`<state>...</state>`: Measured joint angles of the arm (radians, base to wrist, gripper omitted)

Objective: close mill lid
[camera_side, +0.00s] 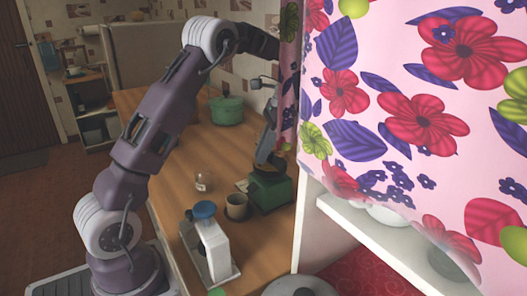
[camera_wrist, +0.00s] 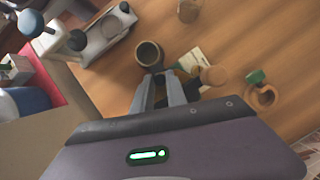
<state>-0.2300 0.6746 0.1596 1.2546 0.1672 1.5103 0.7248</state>
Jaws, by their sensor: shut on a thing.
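The mill (camera_side: 270,190) is a dark green box on the counter in the side view, with dark parts at its top. My gripper (camera_side: 267,163) is right above it, fingers down at the mill's top. In the wrist view my gripper (camera_wrist: 160,78) has its two grey fingers close together, with a dark part between them that I take for the mill lid. The lid's outline and angle are hidden by the fingers and palm. A round wooden knob (camera_wrist: 213,75) shows just right of the fingers.
A mug (camera_side: 237,207) stands close left of the mill; it also shows in the wrist view (camera_wrist: 149,54). A small glass jar (camera_side: 201,183), a white appliance with a blue knob (camera_side: 204,210) and a green pot (camera_side: 226,111) share the counter. A flowered cloth (camera_side: 410,100) blocks the right side.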

